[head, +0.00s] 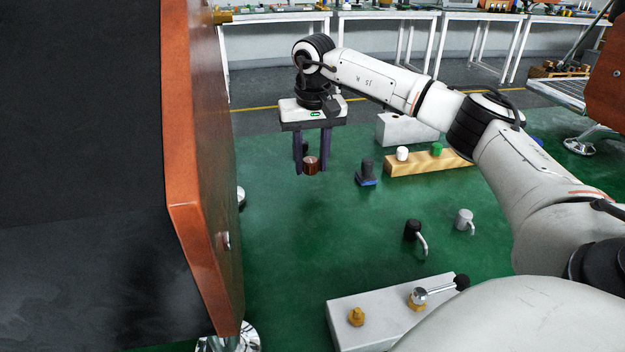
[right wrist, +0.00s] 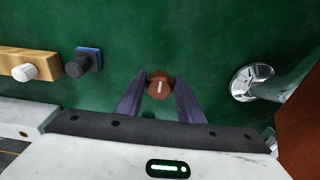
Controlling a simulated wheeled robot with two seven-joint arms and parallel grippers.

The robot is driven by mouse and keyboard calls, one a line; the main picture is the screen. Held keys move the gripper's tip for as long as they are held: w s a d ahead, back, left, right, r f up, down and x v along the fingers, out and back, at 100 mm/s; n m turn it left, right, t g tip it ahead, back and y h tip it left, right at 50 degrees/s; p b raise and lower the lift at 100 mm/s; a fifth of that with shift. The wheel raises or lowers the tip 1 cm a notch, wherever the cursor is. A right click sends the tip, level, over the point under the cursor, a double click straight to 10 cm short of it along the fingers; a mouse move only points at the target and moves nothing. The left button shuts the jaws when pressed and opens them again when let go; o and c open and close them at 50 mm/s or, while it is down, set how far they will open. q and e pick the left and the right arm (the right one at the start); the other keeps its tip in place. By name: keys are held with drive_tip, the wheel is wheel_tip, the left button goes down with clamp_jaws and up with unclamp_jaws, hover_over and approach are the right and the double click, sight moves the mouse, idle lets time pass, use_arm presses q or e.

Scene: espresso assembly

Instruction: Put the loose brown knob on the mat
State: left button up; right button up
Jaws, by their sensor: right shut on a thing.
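The loose brown knob (head: 311,166) is a short round cylinder with a pale line on its top, which shows in the right wrist view (right wrist: 159,89). My right gripper (head: 310,172) points down and is shut on the knob, with one finger on each side of it. The fingertips (right wrist: 159,82) are at the knob's sides. The knob is upright over the green mat (head: 300,235). I cannot tell whether its base touches the mat. My left gripper is not in view.
A dark knob on a blue base (head: 367,173) and a wooden block (head: 430,163) with white and green knobs stand right of the gripper. Black (head: 413,230) and grey (head: 464,220) levered pieces lie nearer. A large orange-edged panel (head: 195,170) stands at left. Green mat between is free.

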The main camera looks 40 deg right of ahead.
sight(311, 168)
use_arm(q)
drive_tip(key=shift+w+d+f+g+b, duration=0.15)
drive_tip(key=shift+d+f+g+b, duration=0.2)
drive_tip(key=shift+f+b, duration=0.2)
use_arm(e)
drive_tip(key=shift+f, duration=2.25)
drive_tip(key=shift+f, duration=0.1)
drive_tip(key=o, duration=1.3)
drive_tip(key=r+p, duration=0.1)
drive_tip(key=r, duration=0.2)
drive_tip(key=r+p, duration=0.1)
drive_tip(key=r, duration=0.3)
drive_tip(key=s+r+p, duration=0.1)
drive_tip(key=r, duration=0.3)
drive_tip(key=shift+a+r, duration=0.15)
drive_tip(key=shift+a, duration=0.2)
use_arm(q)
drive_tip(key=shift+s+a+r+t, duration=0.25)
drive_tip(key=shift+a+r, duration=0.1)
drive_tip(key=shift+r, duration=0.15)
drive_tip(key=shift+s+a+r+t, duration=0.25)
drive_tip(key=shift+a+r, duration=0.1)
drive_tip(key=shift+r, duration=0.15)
use_arm(e)
drive_tip(key=shift+r, duration=0.45)
